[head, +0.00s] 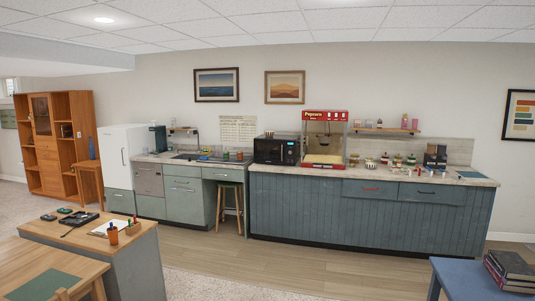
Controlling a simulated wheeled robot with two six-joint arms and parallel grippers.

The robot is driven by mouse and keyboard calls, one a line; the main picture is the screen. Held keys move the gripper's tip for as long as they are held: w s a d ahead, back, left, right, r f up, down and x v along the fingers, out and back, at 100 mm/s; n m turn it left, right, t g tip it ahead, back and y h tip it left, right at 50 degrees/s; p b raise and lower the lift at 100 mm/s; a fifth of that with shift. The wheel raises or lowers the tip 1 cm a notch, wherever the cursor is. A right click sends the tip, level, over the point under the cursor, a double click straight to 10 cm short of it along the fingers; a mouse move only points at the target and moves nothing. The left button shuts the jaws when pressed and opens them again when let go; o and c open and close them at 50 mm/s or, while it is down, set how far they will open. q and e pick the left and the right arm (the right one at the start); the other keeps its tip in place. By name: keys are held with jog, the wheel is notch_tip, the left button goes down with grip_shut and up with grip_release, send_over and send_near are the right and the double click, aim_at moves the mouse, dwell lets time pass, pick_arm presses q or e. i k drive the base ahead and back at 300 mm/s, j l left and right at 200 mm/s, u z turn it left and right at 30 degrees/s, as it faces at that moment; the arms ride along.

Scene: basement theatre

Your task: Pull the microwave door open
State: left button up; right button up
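The black microwave (276,150) stands on the long counter against the back wall, left of the red popcorn machine. Its dark front faces me and its door looks shut. A small lit display shows at its right side. The microwave is far off across the room. Neither of my grippers shows in the head view, so I cannot see whether they are open or shut.
The red popcorn machine (324,140) stands right beside the microwave. A wooden stool (230,200) stands left of the blue counter cabinet (350,215). A desk (120,255) is front left, a blue table (480,280) front right. Open floor (290,283) lies between.

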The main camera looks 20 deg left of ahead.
aim_at(266, 152)
jog(key=u, duration=0.35)
jog(key=i, duration=6.5)
jog(key=i+z, duration=0.1)
jog(key=z, duration=0.15)
